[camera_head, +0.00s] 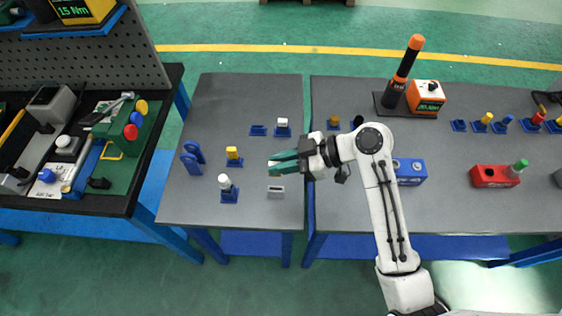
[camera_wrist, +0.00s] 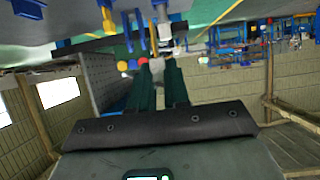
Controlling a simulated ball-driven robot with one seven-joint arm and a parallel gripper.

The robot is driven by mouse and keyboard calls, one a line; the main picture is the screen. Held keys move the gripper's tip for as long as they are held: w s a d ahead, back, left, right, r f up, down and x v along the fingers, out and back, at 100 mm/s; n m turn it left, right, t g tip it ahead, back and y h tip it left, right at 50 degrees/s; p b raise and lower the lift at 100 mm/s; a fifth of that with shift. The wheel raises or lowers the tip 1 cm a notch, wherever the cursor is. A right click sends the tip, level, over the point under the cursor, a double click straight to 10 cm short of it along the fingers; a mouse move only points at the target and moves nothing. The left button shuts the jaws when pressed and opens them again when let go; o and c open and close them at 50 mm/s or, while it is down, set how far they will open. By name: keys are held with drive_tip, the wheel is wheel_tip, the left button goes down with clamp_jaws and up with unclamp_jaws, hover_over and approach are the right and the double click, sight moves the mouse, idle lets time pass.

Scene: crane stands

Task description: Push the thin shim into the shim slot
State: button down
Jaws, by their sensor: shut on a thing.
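My gripper (camera_head: 271,163) is above the left grey table near its right edge, with its green fingers pointing left. In the wrist view the fingers (camera_wrist: 158,78) are close together, and a small pale piece shows at their tips. I take the held piece to be the thin shim, but its shape is largely hidden by the fingers. A small light grey block with a dark slit (camera_head: 276,190), which looks like the shim slot, sits on the table just below the fingers in the head view. It stands apart from the fingers.
A white-topped peg in a blue holder (camera_head: 228,189) and a yellow peg in a blue holder (camera_head: 234,157) stand left of my gripper. Blue rings (camera_head: 192,157) stand farther left. A blue box (camera_head: 410,171) is on the right table, beyond my forearm. The table's front left is clear.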

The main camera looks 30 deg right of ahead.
idle(0.3)
drive_tip(key=shift+f+b, duration=2.25)
drive_tip(key=shift+f, duration=0.7)
drive_tip(key=shift+f+b, duration=1.65)
drive_tip(key=shift+f, duration=0.45)
drive_tip(key=c, duration=1)
unclamp_jaws()
drive_tip(key=shift+p+v, duration=1.15)
drive_tip(key=shift+v, duration=1.35)
